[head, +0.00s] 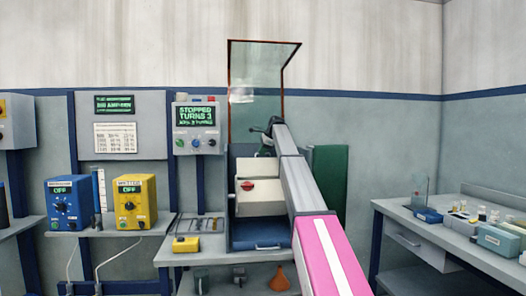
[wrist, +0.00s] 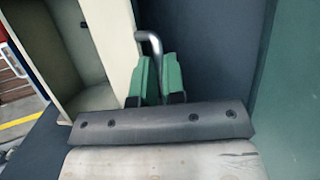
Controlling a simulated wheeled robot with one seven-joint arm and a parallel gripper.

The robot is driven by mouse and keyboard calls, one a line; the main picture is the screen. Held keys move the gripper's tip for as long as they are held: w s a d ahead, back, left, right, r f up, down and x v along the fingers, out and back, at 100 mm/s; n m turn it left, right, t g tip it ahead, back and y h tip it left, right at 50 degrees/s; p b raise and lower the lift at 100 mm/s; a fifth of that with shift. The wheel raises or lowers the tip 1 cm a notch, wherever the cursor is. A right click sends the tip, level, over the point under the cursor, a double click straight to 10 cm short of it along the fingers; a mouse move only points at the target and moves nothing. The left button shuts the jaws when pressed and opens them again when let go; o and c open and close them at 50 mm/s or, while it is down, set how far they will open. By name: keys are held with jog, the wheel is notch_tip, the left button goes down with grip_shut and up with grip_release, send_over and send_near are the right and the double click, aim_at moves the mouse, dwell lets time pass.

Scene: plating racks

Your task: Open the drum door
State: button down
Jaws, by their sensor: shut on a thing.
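The drum (head: 260,204) is a pale cream box inside the machine frame, with a red knob on its front. In the wrist view a cream panel (wrist: 110,40), which looks like the drum door, stands beside an open, hollow cream interior (wrist: 72,50) on the left. A bent grey metal handle (wrist: 151,38) is at the panel's right side. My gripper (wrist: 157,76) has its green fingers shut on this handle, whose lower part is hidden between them. In the head view my arm reaches to the machine from the lower right and covers part of the drum; the fingers are hard to make out there.
A clear guard (head: 256,85) with an orange-brown frame stands raised above the machine. A control box (head: 196,128) reads "STOPPED, TURNS 3". A blue tray (head: 258,246) lies below the drum. A green panel (head: 331,180) stands to the right. Side benches flank an open floor gap at right.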

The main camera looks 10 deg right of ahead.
jog(key=w, duration=0.3)
jog(key=shift+f, duration=0.3)
jog(key=shift+r, duration=0.1)
jog(key=c, duration=1.5)
grip_release()
jog(key=shift+s+f, duration=0.15)
jog(key=shift+f, duration=0.1)
jog(key=shift+r, duration=0.1)
jog(key=v, duration=1)
jog(key=shift+s+d+r, duration=0.15)
jog(key=shift+s+r, duration=0.05)
jog(key=shift+s, duration=0.05)
